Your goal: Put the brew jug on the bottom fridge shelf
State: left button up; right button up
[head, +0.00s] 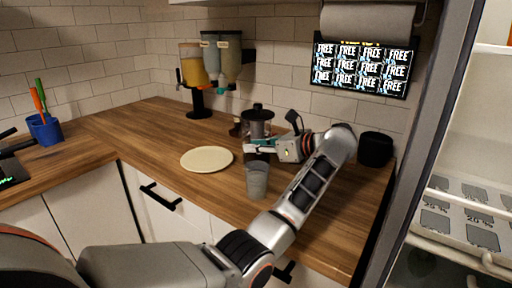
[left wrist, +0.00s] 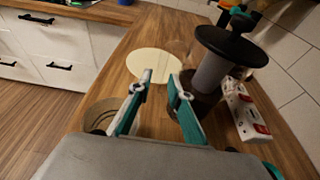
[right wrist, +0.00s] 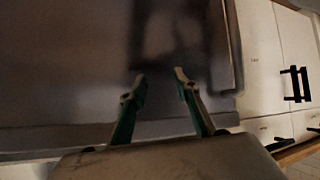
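The brew jug, which I take to be the grey pot with a black lid (head: 258,122), stands upright on the wooden counter. In the left wrist view its body (left wrist: 210,75) is just right of the fingers. My left gripper (head: 262,147) is at the near side of the jug; its fingers (left wrist: 163,77) are apart with nothing between them. Whether a finger touches the jug is unclear. My right gripper (right wrist: 159,75) is open and empty, facing a dark panel; it is outside the head view. The fridge interior (head: 465,150) shows at far right, with a shelf (head: 460,235).
A black canister (head: 375,149) is to the right. Dispensers (head: 215,62) stand behind. A power strip (left wrist: 245,110) lies beside the jug.

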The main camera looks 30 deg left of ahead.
pick_arm(q)
jog(key=x, duration=0.3)
jog(key=shift+w+a, duration=0.1)
jog(key=shift+a, duration=0.15)
grip_shut()
jog(key=shift+r, duration=0.2)
